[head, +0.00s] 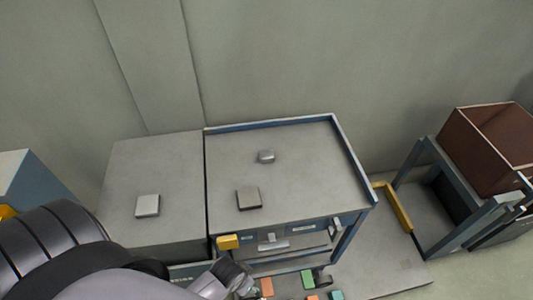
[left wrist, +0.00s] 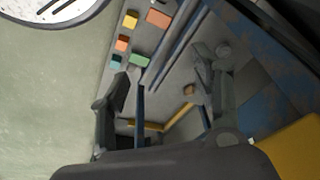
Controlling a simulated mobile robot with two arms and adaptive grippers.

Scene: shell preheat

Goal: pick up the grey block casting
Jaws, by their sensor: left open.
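Three greyish pieces lie in the head view, and I cannot tell for certain which is the grey block casting. A flat, squarish block (head: 249,198) and a smaller rounded grey piece (head: 266,157) lie on the blue-edged bench top (head: 310,180). A lighter square piece (head: 148,206) lies on the grey surface to the left. My left gripper (head: 238,282) is low in front of the bench, apart from all three. In the left wrist view its fingers (left wrist: 160,68) are spread with nothing held between them. My right gripper is not in view.
Coloured blocks, including an orange one (head: 267,286) and a green one (head: 308,280), lie low in front of the bench. A raised blue rim (head: 270,123) runs along the bench's back and right edges. A brown bin (head: 485,155) stands at right.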

